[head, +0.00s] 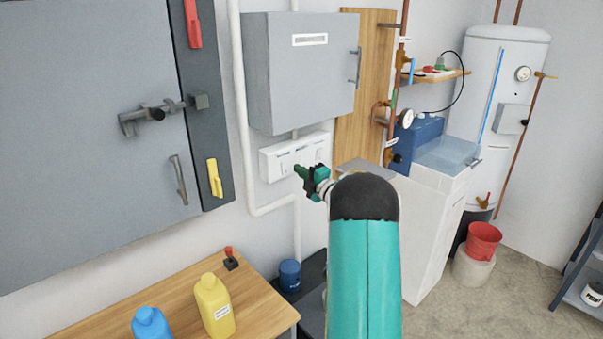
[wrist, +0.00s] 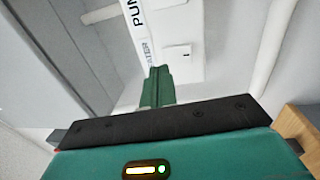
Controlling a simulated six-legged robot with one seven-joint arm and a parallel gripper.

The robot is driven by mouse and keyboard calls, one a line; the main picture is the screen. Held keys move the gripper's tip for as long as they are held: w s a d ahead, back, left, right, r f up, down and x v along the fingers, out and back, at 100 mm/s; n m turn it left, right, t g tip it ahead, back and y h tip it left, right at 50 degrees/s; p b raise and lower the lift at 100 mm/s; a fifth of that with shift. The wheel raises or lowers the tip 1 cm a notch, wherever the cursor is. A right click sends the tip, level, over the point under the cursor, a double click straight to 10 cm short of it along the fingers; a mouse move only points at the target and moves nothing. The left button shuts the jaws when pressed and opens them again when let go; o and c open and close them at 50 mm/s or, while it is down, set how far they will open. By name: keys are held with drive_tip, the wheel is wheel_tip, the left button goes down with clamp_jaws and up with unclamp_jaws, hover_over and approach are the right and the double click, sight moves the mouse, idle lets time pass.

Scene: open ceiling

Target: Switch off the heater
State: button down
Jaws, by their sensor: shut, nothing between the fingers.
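A white switch panel (head: 318,142) is on the wall under a grey cabinet. It also shows in the wrist view (wrist: 191,72), with a label strip reading "PUM" and "ATER", partly cut off and covered. A flat white switch (wrist: 174,51) is beside the "ATER" lettering. My gripper (head: 298,170) is in front of the panel's lower part in the head view. Its green fingers (wrist: 158,72) are shut and empty, close to the panel and just below the switch in the wrist picture. I cannot tell whether they touch, or which way the switch is set.
A grey cabinet (head: 300,80) hangs above the panel, and a white pipe (head: 243,120) runs left of it. A wooden bench (head: 180,290) holds yellow and blue bottles. A white counter with a basin (head: 440,160) and a white tank (head: 510,60) stand right.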

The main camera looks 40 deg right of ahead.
drive_tip(key=s+r, duration=0.1)
drive_tip(key=s, duration=0.8)
drive_tip(key=shift+s, duration=0.3)
drive_tip(key=shift+d, duration=0.1)
drive_tip(key=w+a+r+m+g+h, duration=0.2)
drive_tip(key=w+a+r+m+h, duration=0.15)
drive_tip(key=a+r+m, duration=0.3)
drive_tip(key=s+a+r+m+g+h, duration=0.1)
drive_tip(key=s+a+r+m+g, duration=0.15)
drive_tip(key=a, duration=0.35)
drive_tip(key=s+a+r+m+g+h, duration=0.1)
drive_tip(key=s+a+m, duration=0.25)
drive_tip(key=a, duration=0.35)
drive_tip(key=s+a+f+m+g+y, duration=0.2)
drive_tip(key=s+a+f+m+g, duration=0.1)
drive_tip(key=s+a, duration=0.8)
drive_tip(key=s+a+f+m+g+y, duration=0.3)
drive_tip(key=s+a+f+g, duration=0.2)
drive_tip(key=s+a, duration=0.7)
drive_tip(key=shift+s+a, duration=0.3)
drive_tip(key=shift+s, duration=0.2)
